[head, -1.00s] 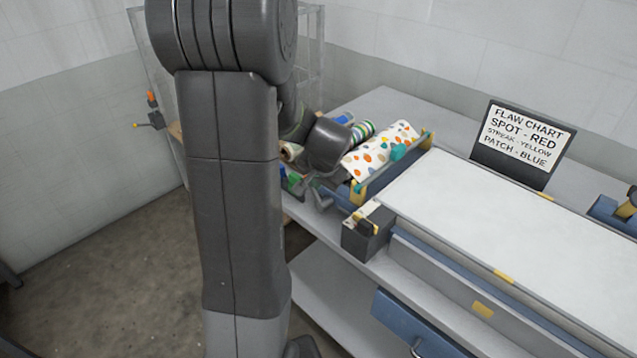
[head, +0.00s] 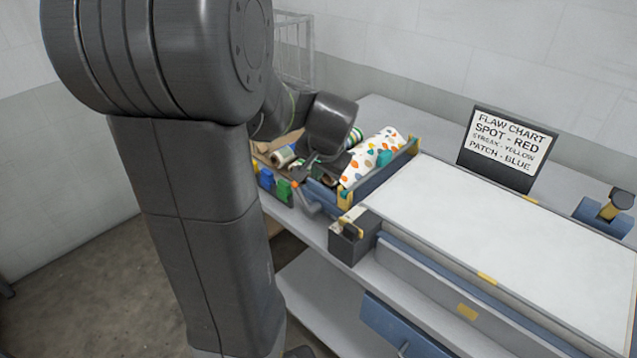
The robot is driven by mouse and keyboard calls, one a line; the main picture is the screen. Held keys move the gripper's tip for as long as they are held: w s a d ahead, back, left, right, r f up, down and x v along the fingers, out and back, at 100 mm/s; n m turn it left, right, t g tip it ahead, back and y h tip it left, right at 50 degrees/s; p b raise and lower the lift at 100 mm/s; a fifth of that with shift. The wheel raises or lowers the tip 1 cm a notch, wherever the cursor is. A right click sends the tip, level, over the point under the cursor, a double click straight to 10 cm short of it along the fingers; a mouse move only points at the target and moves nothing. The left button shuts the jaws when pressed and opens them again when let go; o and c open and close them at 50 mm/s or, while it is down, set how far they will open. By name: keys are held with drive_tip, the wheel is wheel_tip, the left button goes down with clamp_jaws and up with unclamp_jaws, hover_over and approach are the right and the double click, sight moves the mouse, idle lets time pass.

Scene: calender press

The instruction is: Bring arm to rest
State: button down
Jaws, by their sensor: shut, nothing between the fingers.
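My arm fills the left of the head view, with its large grey links close to the camera. My gripper (head: 309,190) hangs at the end of the arm, over the left end of the bench and in front of the patterned roll (head: 374,160). Its fingers are shut and I see nothing held in them. The wrist link hides part of the rolls behind it. Whether the fingertips touch the blue roll holder (head: 327,197) below cannot be told.
A white work surface (head: 480,215) takes up the right, with a flaw chart (head: 507,145) standing behind it. A dark box (head: 352,240) sits at its left front corner. Blue and green items (head: 276,186) are left of the gripper. Floor (head: 90,240) shows at left.

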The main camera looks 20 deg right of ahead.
drive_tip(key=v, duration=0.3)
drive_tip(key=shift+w+a+r, duration=0.15)
drive_tip(key=shift+w+r, duration=0.05)
drive_tip(key=shift+r, duration=0.2)
drive_tip(key=shift+f, duration=0.1)
